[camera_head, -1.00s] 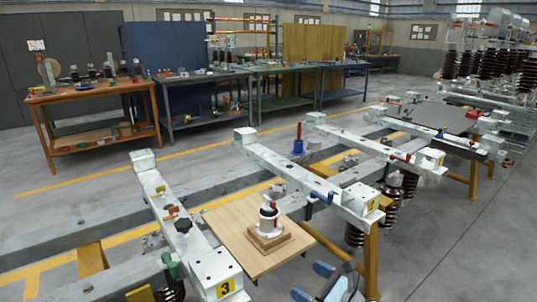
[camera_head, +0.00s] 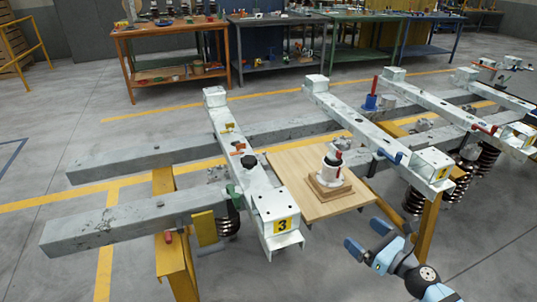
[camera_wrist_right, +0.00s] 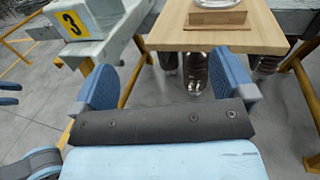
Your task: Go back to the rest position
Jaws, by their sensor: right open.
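My right gripper (camera_head: 369,238) is at the lower right in the head view, in front of the frames and apart from them. Its two blue fingers stand wide apart with nothing between them; the gripper also shows in the right wrist view (camera_wrist_right: 165,88). Beyond it, a wooden board (camera_head: 297,186) lies between two white beams and carries a white round part with a red top (camera_head: 331,165) on a small wooden block (camera_head: 330,187). My left gripper does not show in the head view.
A white beam marked 3 (camera_head: 273,205) and another white beam (camera_head: 372,133) cross the long grey rails (camera_head: 130,160). A yellow leg (camera_head: 425,220) stands near my right gripper. Workbenches (camera_head: 175,50) line the back. The floor (camera_head: 330,265) in front is clear.

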